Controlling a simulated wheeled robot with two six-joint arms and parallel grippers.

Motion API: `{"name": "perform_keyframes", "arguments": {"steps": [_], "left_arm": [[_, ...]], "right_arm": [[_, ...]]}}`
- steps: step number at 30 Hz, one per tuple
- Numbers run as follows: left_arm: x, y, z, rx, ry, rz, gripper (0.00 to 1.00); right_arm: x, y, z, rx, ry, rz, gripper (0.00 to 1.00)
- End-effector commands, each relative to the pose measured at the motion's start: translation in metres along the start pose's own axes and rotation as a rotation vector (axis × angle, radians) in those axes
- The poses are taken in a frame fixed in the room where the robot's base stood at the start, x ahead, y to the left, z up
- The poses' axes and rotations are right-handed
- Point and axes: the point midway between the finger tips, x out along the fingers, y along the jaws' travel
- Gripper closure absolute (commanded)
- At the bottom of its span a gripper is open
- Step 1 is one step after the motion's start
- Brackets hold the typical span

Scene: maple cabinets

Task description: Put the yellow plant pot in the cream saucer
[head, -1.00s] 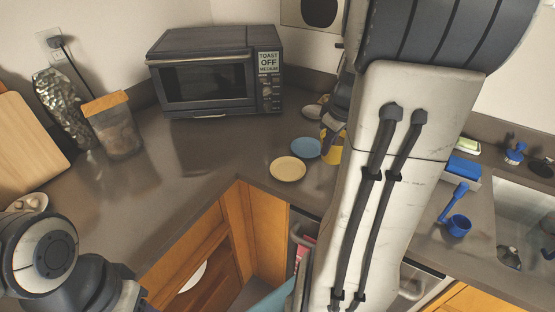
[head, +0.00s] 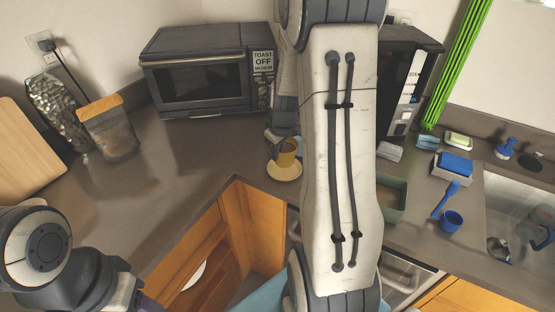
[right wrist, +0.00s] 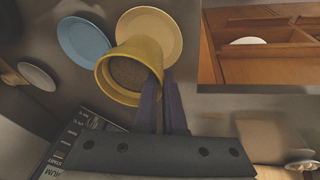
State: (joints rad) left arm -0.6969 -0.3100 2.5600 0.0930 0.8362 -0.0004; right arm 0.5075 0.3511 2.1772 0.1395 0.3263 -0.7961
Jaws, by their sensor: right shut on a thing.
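The yellow plant pot (head: 288,153) is upright, with dark soil inside, in my right gripper (head: 276,141). In the right wrist view my right gripper (right wrist: 163,95) has its purple fingers shut on the rim of the pot (right wrist: 128,73). The cream saucer (head: 284,174) lies on the counter under the front of the pot; in the right wrist view the pot covers part of the saucer (right wrist: 156,26). I cannot tell whether they touch. My left arm shows at the lower left, its gripper out of frame.
A blue saucer (right wrist: 80,36) lies beside the cream one, partly behind the pot. A toaster oven (head: 205,72) stands behind. A green-grey tray (head: 392,196), a blue scoop (head: 451,219) and the sink (head: 515,215) are to the right.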

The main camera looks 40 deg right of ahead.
Motion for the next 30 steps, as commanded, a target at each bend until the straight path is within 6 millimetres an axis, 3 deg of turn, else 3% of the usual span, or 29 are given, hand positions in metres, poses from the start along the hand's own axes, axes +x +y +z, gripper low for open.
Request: {"name": "perform_keyframes", "arguments": {"steps": [7, 20, 23, 30], "left_arm": [[-0.002, 0.0, 0.0, 0.0, 0.0, 0.0, 0.5], [0.002, 0.0, 0.0, 0.0, 0.0, 0.0, 0.5], [0.001, 0.0, 0.0, 0.0, 0.0, 0.0, 0.5], [0.001, 0.0, 0.0, 0.0, 0.0, 0.0, 0.5]], "right_arm": [[0.03, -0.005, 0.009, 0.001, -0.003, -0.002, 1.0], [0.036, -0.005, 0.011, 0.0, -0.001, 0.0, 1.0], [0.035, -0.005, 0.011, 0.0, -0.002, -0.001, 0.67], [0.035, -0.005, 0.011, 0.0, -0.002, -0.001, 0.63]]}}
